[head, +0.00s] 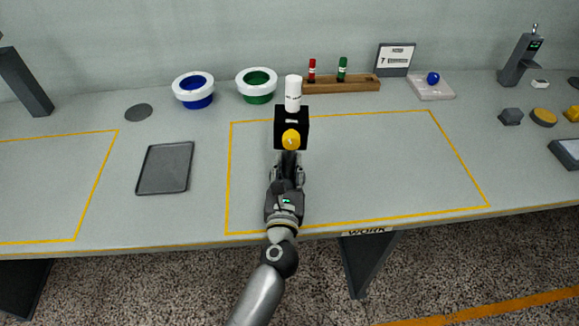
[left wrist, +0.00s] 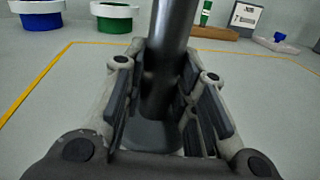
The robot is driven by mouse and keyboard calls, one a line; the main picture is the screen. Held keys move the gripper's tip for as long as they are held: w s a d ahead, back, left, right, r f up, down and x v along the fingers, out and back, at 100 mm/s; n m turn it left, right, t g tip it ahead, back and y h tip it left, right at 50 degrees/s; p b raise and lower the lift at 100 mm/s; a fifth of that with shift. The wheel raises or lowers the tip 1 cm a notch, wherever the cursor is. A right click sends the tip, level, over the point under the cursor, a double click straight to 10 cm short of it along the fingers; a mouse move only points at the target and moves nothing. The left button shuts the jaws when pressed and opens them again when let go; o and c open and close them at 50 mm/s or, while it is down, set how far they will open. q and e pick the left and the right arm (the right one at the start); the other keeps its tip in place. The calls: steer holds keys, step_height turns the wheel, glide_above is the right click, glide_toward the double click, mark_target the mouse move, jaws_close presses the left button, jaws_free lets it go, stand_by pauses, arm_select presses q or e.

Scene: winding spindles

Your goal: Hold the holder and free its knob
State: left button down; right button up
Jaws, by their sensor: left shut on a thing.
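The holder (head: 291,116) stands in the yellow-lined middle area of the table, a black block with a yellow knob (head: 291,139) on the side facing me. A white cylinder (head: 293,88) stands upright on top of it. My left gripper (head: 287,170) is just below the block and shut on the holder's dark round post. In the left wrist view the post (left wrist: 168,60) runs up between the fingers of my left gripper (left wrist: 165,95), above a flared base (left wrist: 150,134). The block and knob are out of that view. My right gripper is not in view.
A blue-centred ring (head: 193,96), a green-centred ring (head: 257,92) and a wooden rack (head: 340,85) with a red and a green spindle stand behind. A sign (head: 395,58) and a tray with a blue ball (head: 433,91) are further right. A grey tray (head: 165,176) lies left.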

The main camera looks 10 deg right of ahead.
arm_select(q)
steer(key=shift+d+f+n+y, duration=0.1)
steer(key=shift+d+n+y, duration=0.2)
steer(key=shift+d+n, duration=0.5)
steer(key=c, duration=1.1)
jaws_free()
steer(key=shift+d+f, duration=0.1)
steer(key=shift+d, duration=0.05)
steer(key=shift+s+f+m, duration=0.1)
steer(key=shift+s+m, duration=0.2)
steer(key=shift+s, duration=0.3)
steer(key=shift+s+a+f, duration=0.15)
steer(key=shift+s+a, duration=0.15)
steer(key=shift+a, duration=0.05)
steer(key=shift+m, duration=0.5)
steer(key=s, duration=0.2)
steer(key=s+a, duration=0.1)
steer(key=s, duration=0.1)
steer(key=s+a, duration=0.1)
steer(key=s, duration=0.1)
steer(key=shift+a+r, duration=0.15)
steer(key=shift+r, duration=0.05)
steer(key=shift+a, duration=0.15)
steer(key=shift+r, duration=0.15)
